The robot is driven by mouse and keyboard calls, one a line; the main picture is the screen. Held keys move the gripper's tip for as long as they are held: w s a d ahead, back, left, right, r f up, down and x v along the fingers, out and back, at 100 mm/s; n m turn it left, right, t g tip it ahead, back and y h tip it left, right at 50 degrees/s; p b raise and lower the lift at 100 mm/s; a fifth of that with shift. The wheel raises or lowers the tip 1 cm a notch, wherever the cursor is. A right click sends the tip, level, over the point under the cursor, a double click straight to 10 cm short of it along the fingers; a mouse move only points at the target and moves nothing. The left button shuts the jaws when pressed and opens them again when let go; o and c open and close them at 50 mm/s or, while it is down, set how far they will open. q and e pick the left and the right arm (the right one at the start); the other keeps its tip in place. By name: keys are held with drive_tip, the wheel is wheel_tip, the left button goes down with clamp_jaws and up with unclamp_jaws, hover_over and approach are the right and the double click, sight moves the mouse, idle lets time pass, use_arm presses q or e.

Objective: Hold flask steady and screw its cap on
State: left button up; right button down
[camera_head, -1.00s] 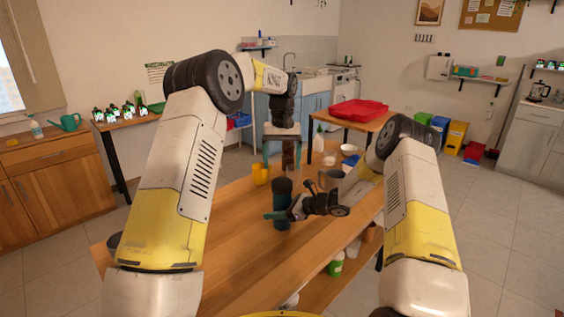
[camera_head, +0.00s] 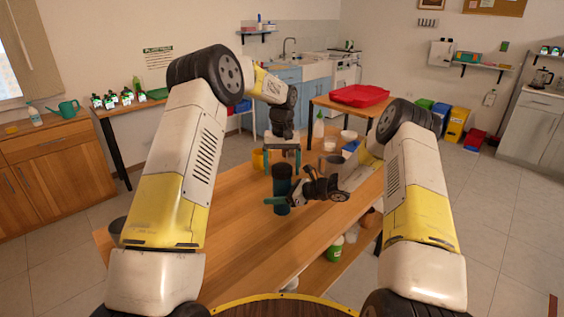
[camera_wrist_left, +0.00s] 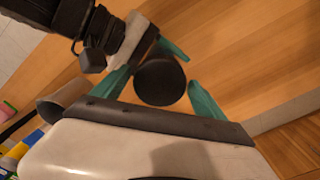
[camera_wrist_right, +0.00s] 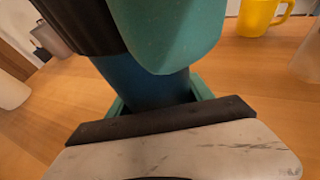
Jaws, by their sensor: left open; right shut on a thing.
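The flask (camera_head: 281,206) stands upright on the wooden table, with a dark blue body and a black cap (camera_wrist_left: 160,82) on top. My right gripper (camera_head: 284,202) is shut around the flask body (camera_wrist_right: 145,85) from the right side. My left gripper (camera_head: 283,168) points down from above. Its open teal fingers are on either side of the round black cap, with gaps showing in the left wrist view. A teal finger of the left gripper (camera_wrist_right: 168,40) hangs in front of the flask in the right wrist view. The cap's thread is hidden.
A yellow mug (camera_head: 258,159) stands behind the flask, and a grey mug (camera_head: 331,166) to its right. White bowls and a bottle (camera_head: 319,125) are farther back. The table's front left (camera_head: 240,240) is clear. A dark pot (camera_head: 117,229) sits at the left edge.

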use_arm(q)
drive_tip(key=shift+c, duration=0.2)
drive_tip(key=c, duration=1.4)
drive_tip(key=shift+m, duration=0.9)
drive_tip(key=o, duration=1.6)
use_arm(e)
drive_tip(key=shift+c, duration=1.6)
unclamp_jaws()
use_arm(q)
wheel_tip(320, 180, up, 12)
